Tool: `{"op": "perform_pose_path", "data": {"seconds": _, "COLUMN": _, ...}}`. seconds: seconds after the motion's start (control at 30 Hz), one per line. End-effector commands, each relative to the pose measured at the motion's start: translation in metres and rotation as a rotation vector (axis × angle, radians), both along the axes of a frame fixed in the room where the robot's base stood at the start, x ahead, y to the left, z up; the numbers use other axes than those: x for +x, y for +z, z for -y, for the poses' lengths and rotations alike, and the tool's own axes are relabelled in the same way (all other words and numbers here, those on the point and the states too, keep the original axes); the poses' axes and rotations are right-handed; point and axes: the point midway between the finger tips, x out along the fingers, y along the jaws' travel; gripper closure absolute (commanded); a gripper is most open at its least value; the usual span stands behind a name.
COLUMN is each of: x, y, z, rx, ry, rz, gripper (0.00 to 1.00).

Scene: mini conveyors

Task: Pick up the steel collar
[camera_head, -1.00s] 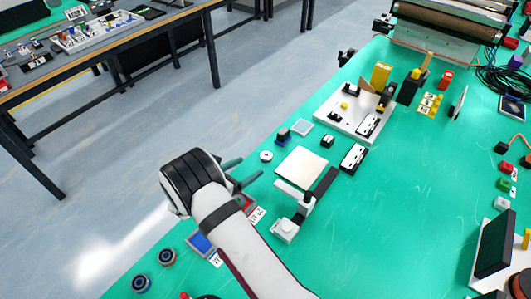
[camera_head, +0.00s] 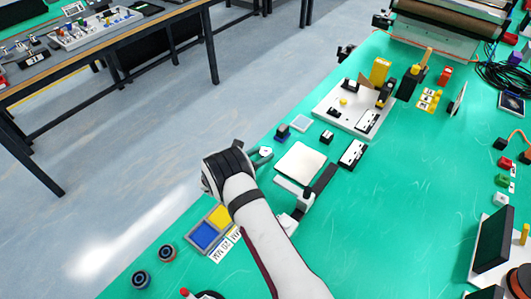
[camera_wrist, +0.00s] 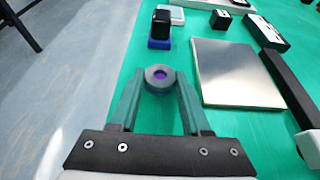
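The steel collar (camera_wrist: 159,73) is a small grey ring with a purple-looking hole, on the green mat near its left edge. In the head view the collar (camera_head: 265,151) shows at the tips of my gripper (camera_head: 261,157). In the wrist view my gripper (camera_wrist: 159,84) is open, with one finger on each side of the collar's near part. A narrow gap seems to show beside each finger. I cannot tell whether the fingertips are low enough to enclose it.
A flat silver plate (camera_wrist: 236,73) lies just right of the collar. A black block on a blue base (camera_wrist: 160,28) stands beyond it. A dark rail (camera_wrist: 290,88) lies farther right. The mat's edge and floor are left.

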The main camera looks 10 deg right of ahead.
Motion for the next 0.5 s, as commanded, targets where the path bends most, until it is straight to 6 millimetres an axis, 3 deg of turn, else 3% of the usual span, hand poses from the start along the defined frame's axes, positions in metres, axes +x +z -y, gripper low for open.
{"op": "perform_pose_path", "data": {"seconds": 0.03, "x": -0.0001, "y": 0.0000, "z": 0.0001, "rx": 0.000, "ry": 0.000, "rz": 0.000, "gripper": 0.66}}
{"op": "perform_pose_path", "data": {"seconds": 0.23, "x": -0.0002, "y": -0.0001, "z": 0.0000, "rx": 0.000, "ry": 0.000, "rz": 0.000, "gripper": 1.00}}
{"op": "perform_pose_path", "data": {"seconds": 0.5, "x": -0.0001, "y": 0.0008, "z": 0.0000, "rx": 0.000, "ry": 0.000, "rz": 0.000, "gripper": 1.00}}
